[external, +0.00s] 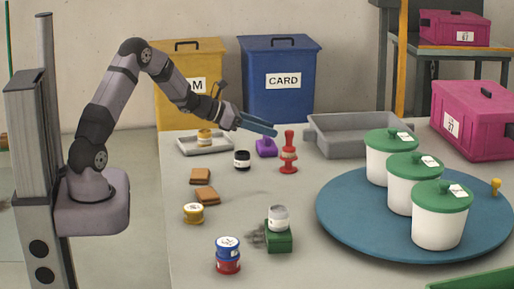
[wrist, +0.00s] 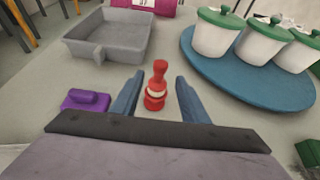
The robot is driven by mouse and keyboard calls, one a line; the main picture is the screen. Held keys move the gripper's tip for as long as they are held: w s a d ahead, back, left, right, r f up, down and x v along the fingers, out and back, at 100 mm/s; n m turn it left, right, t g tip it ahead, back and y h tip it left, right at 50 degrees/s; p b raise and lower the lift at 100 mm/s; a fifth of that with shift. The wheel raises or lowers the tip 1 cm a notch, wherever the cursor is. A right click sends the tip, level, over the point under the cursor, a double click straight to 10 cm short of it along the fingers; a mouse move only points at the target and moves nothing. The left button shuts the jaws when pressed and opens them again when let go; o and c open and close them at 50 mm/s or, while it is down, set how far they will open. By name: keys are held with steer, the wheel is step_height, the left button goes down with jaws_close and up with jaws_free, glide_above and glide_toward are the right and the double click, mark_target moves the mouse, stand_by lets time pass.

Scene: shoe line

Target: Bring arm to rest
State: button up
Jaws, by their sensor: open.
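My gripper (external: 258,126) is open and empty, held above the left part of the table. In the wrist view its two blue fingers (wrist: 157,97) stand apart. Between them in that picture is a red handled tool (wrist: 157,85) with a pale band. In the external view this red tool (external: 289,154) stands upright on the table, to the right of and below the fingertips. My arm reaches out bent from its column at the left.
A blue round turntable (external: 350,230) bears three white tubs with green lids. Sponges and tins occupy the front left.

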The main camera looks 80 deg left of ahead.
steer(key=s+d+r+m+g+h+p, duration=0.25)
steer(key=d+m+p, duration=0.2)
steer(key=d, duration=0.45)
steer(key=s+d+r+m+g+h+p, duration=0.1)
steer(key=s+d+r+m+g+p, duration=0.25)
steer(key=d+m, duration=0.45)
steer(key=s+d+r+m+g+h+p, duration=0.25)
steer(key=d+m+p, duration=0.2)
steer(key=d, duration=0.65)
steer(key=s+d+r+m+g+y+p, duration=0.2)
steer(key=s+r+m+y+p, duration=0.1)
steer(key=s+r+m+p, duration=0.2)
steer(key=s+d+r+m+g+y+p, duration=0.3)
steer(key=s+r+m+p, duration=0.2)
steer(key=s+m+p, duration=0.4)
steer(key=s+m, duration=0.5)
steer(key=s, duration=0.2)
steer(key=shift+r, duration=0.1)
